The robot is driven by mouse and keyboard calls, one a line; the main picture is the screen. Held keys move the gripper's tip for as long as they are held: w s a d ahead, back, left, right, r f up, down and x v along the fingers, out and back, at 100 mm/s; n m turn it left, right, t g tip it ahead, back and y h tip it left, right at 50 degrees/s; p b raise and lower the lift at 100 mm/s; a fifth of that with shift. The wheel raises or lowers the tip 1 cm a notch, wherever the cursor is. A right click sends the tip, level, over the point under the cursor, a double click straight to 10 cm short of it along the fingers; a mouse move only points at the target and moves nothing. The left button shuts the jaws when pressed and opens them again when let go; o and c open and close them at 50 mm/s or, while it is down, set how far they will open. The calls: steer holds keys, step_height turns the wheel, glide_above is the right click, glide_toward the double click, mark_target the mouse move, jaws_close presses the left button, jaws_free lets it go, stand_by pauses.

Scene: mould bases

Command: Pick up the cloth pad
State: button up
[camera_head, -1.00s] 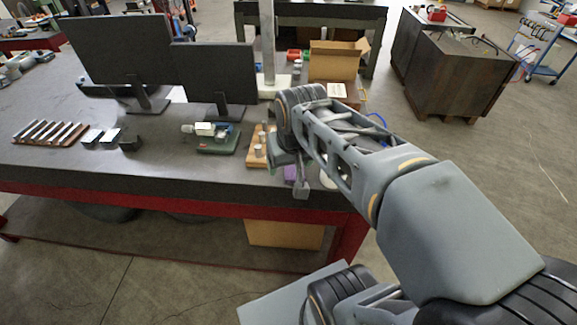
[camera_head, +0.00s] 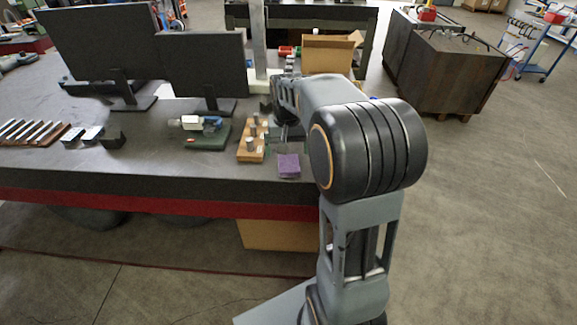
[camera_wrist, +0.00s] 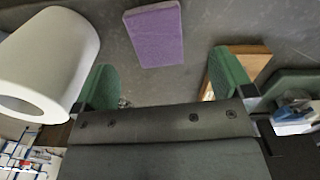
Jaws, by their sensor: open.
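The cloth pad is a small purple square (camera_head: 289,166) lying flat on the dark table near its front edge in the head view. In the wrist view the pad (camera_wrist: 155,36) shows at the top middle, its whole shape in sight. My gripper (camera_wrist: 165,83) is open and empty, with a green fingertip on each side. The pad lies beyond the gap between the fingertips, apart from both. In the head view my gripper (camera_head: 287,138) is just behind the pad, partly hidden by my arm.
A wooden block with metal pegs (camera_head: 251,146) stands close left of the pad. A white roll (camera_wrist: 52,62) is close to the left fingertip in the wrist view. A green-based device (camera_head: 207,138) and monitors (camera_head: 203,66) stand further left. Bare table lies around the pad.

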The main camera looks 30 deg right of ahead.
mark_target(289, 166)
steer(key=shift+s+d+f+p, duration=0.1)
steer(key=shift+s+f+p, duration=0.05)
steer(key=shift+f, duration=1.45)
steer(key=shift+s+d+f+p, duration=0.1)
steer(key=shift+f+p, duration=0.05)
steer(key=shift+f, duration=1.45)
steer(key=shift+c, duration=0.5)
steer(key=c, duration=0.9)
